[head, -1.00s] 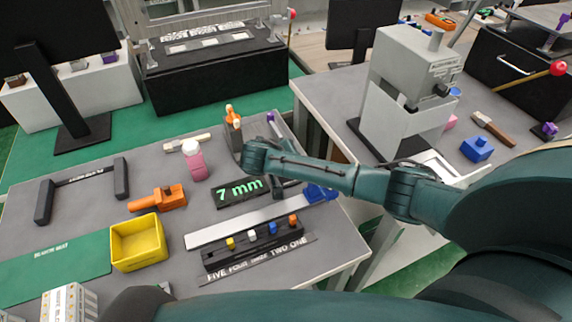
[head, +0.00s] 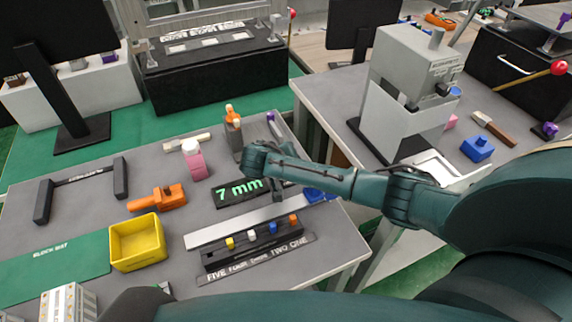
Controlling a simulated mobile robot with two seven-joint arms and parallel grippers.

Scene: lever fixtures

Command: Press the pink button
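No button that is clearly pink shows in the head view. A black block with yellow, white, blue and orange pegs (head: 252,236) stands on the near table behind a strip of number words. A pink bottle-like thing with a white top (head: 195,163) stands farther back on that table. My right gripper (head: 262,160) reaches in from the right over the near table, by the "7 mm" display (head: 238,192). Its fingertips are too unclear to tell whether it is open or shut. My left gripper is out of view.
A yellow bin (head: 137,240), an orange tool (head: 158,197), a black handle bar (head: 82,180) and a green mat (head: 55,262) are on the near table's left. A grey machine (head: 410,95) stands on the right table, with a blue block (head: 477,148) beside it. A gap separates the tables.

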